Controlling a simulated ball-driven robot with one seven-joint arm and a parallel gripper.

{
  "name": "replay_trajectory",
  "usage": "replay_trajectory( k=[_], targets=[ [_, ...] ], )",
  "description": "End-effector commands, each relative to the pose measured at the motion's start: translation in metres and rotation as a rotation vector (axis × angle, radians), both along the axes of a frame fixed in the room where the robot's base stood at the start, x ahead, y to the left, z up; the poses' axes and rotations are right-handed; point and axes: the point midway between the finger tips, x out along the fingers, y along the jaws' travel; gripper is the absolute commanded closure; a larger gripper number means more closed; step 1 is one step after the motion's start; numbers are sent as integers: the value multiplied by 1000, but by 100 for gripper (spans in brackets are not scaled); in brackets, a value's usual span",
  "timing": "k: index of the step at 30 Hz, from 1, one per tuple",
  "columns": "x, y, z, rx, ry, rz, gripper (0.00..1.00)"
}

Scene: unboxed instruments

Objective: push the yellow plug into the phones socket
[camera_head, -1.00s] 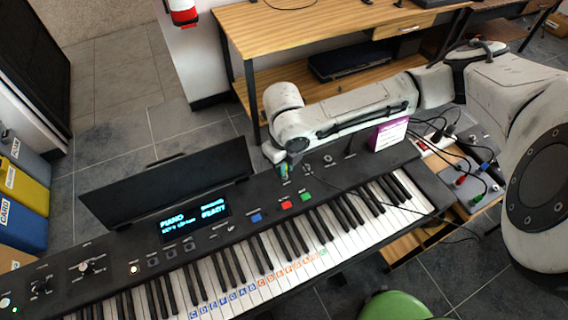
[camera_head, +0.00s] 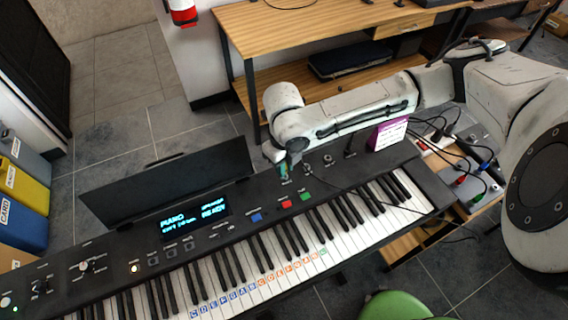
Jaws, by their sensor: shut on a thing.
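The keyboard (camera_head: 110,274) runs diagonally across the view, with its dark control panel behind the white keys. My gripper (camera_head: 286,172) points down close over the panel, behind the red and green buttons. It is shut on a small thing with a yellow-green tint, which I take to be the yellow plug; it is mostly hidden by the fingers. A thin dark cable (camera_head: 345,193) trails right from near the gripper over the keys. The phones socket cannot be made out; whether the plug touches the panel cannot be told.
A purple-and-white card (camera_head: 388,134) stands on the panel right of the gripper. A black music stand (camera_head: 170,185) rises behind the panel at left. Coloured plugs and cables lie on a side board (camera_head: 488,196) at right. A green stool (camera_head: 395,306) is in front.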

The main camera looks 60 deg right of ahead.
Motion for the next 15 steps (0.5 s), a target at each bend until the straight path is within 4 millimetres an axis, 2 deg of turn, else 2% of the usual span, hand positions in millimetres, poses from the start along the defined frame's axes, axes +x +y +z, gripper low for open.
replay_trajectory(
  k=[15],
  targets=[
    [0, 0, -9, 0, 0, 0, 100]
  ],
)
